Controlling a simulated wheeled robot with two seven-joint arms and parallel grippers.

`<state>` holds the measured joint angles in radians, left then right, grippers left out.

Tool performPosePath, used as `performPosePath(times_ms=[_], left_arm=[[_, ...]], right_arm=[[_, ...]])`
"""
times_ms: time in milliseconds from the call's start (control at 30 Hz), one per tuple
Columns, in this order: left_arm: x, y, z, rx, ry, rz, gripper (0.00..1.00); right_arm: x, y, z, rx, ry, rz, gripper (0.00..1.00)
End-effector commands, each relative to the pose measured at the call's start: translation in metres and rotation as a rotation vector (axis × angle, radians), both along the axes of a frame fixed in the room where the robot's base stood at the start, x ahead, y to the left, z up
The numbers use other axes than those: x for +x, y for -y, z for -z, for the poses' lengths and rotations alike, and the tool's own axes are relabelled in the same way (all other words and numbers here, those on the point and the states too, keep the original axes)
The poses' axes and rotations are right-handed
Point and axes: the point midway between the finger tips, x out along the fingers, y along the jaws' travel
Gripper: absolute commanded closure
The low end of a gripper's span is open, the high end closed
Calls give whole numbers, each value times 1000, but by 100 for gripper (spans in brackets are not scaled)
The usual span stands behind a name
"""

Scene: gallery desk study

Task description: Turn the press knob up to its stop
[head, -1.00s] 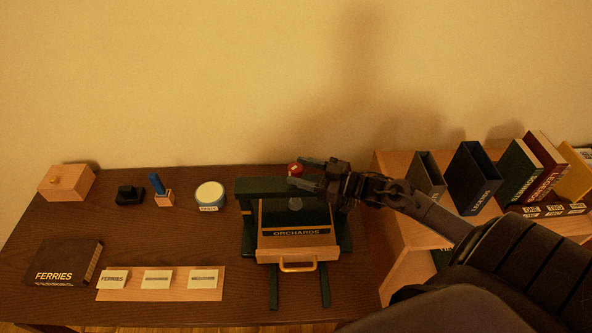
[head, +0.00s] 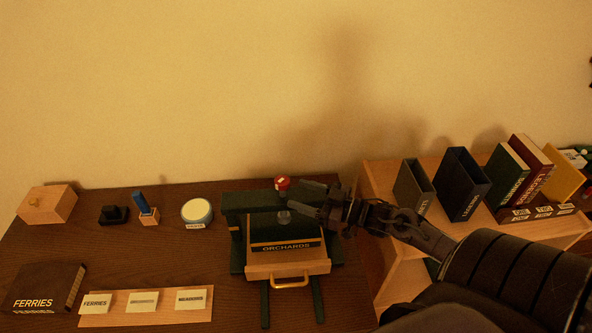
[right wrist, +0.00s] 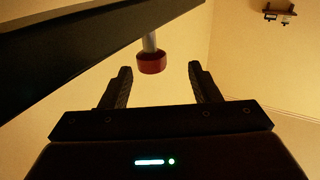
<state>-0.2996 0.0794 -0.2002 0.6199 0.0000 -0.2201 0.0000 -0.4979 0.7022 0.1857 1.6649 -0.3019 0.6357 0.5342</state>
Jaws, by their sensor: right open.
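The press (head: 230,203) is a dark green frame on the desk with a red knob (head: 282,183) on top. The dark press beam (right wrist: 80,45) crosses that view's upper left. My left gripper is not in view.
On the desk (head: 150,255) stand a wooden box (head: 48,206), a stamp (head: 146,212), a round tin (head: 196,211), a FERRIES book (head: 38,290) and a card strip (head: 145,312). A shelf (head: 385,180) with holders and books stands at right, under my right arm.

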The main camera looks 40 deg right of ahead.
Motion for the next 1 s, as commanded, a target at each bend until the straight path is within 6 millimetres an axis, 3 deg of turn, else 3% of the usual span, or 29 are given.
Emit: performPosePath(times_ms=[133, 333, 600, 767, 1000], left_arm=[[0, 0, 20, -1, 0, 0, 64], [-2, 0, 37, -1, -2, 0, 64], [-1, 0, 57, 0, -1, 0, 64], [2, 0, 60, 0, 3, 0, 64], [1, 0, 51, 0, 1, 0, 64]], right_arm=[[2, -32, 11, 15, 44, 146, 44], [3, -50, 5, 13, 59, 364, 44], [-9, -42, -8, 17, -2, 636, 44], [-14, -36, -12, 17, -33, 705, 44], [8, -31, -16, 16, -35, 711, 44]])
